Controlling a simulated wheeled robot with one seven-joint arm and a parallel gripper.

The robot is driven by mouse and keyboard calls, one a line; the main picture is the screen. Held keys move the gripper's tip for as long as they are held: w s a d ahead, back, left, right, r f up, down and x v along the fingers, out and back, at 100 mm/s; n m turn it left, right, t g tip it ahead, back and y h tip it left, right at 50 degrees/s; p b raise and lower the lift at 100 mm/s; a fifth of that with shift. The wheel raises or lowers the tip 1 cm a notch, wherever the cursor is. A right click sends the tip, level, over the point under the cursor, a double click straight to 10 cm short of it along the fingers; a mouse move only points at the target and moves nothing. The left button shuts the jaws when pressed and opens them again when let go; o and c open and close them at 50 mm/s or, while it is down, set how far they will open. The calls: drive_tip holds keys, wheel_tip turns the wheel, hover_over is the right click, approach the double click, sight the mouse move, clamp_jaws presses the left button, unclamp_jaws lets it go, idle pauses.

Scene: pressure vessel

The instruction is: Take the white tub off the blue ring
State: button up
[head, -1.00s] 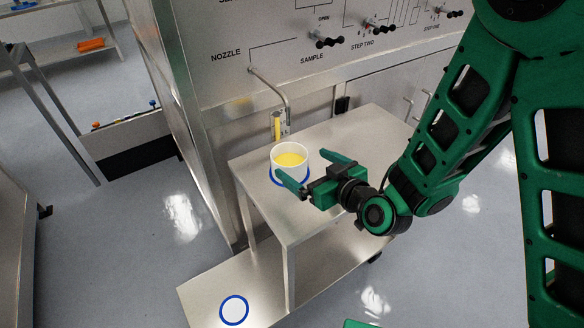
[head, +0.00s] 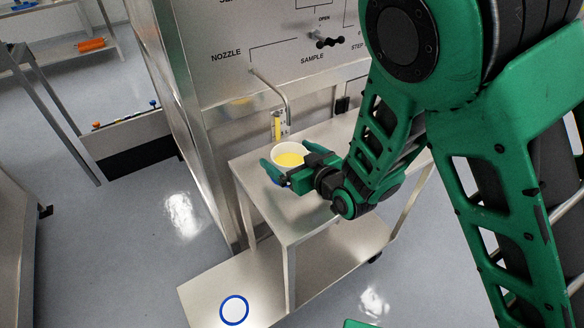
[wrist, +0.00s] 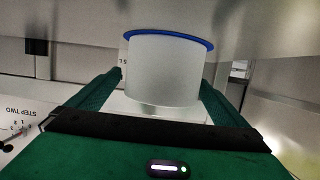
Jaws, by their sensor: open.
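The white tub (head: 277,151) with yellow contents stands upright on the small metal table under the nozzle. In the wrist view, the tub (wrist: 165,72) appears upside down, with the blue ring (wrist: 170,37) around its base. In the head view my gripper mostly hides that ring. My gripper (head: 286,153) is open, with one finger on each side of the tub. In the wrist view both fingers flank the tub, and a small gap seems to show on the left; contact on the right is unclear.
The nozzle pipe (head: 286,98) hangs down just behind the tub from the panel. The table top (head: 296,217) is bare in front. A second blue ring (head: 222,307) lies empty on the low shelf (head: 262,282). The panel wall stands close behind.

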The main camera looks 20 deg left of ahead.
sight(281, 149)
drive_tip(key=shift+x, duration=1.75)
drive_tip(key=c, duration=1.8)
drive_tip(key=shift+r, duration=0.15)
drive_tip(key=shift+r, duration=0.15)
